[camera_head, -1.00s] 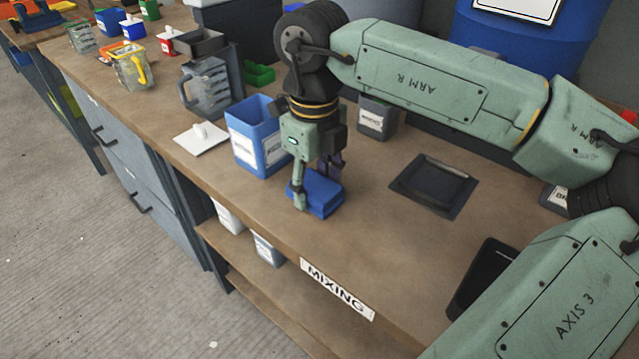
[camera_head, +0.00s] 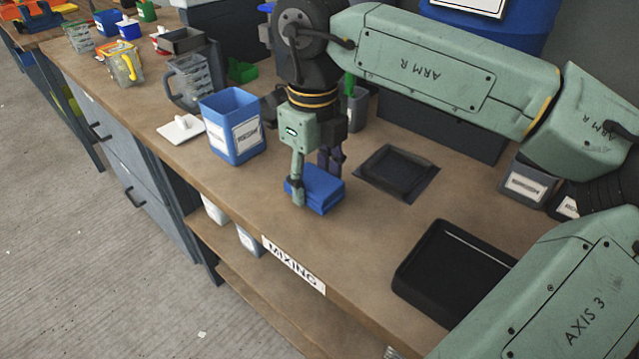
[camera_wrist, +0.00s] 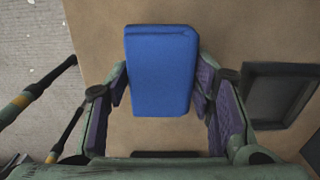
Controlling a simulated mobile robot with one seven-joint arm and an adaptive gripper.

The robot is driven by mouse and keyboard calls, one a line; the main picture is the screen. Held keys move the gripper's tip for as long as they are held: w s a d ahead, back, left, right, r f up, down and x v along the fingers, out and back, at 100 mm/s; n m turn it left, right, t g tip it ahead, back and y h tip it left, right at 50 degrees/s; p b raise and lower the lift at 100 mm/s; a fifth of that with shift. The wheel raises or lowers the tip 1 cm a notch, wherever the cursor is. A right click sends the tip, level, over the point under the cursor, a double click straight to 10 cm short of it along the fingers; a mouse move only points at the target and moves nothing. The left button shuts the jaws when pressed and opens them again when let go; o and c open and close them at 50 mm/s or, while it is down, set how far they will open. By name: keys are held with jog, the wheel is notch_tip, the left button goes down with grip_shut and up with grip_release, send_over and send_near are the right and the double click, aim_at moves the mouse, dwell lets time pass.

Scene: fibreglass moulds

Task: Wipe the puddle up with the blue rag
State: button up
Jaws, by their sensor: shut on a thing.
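The blue rag (camera_head: 318,190) is a folded, thick pad. My gripper (camera_head: 315,182) points down with one finger on each side of it and is shut on it, low over the wooden bench (camera_head: 365,232). I cannot tell whether the rag touches the bench top. In the wrist view the rag (camera_wrist: 160,70) sits between the two finger pads, its far end reaching past the fingertips. I cannot make out a puddle in either view; my arm and the rag hide parts of the bench.
A blue bin (camera_head: 232,128) and a white lidded piece (camera_head: 181,130) stand left of my gripper. A shallow dark tray (camera_head: 397,172) lies to the right, and a larger black tray (camera_head: 450,272) nearer. Jugs (camera_head: 190,82) stand farther back. The bench's front edge is close, with a MIXING label (camera_head: 292,264).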

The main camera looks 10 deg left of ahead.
jog(key=shift+a+r, duration=0.15)
jog(key=shift+r, duration=0.35)
jog(key=shift+r+p, duration=1.7)
jog(key=shift+r, duration=0.65)
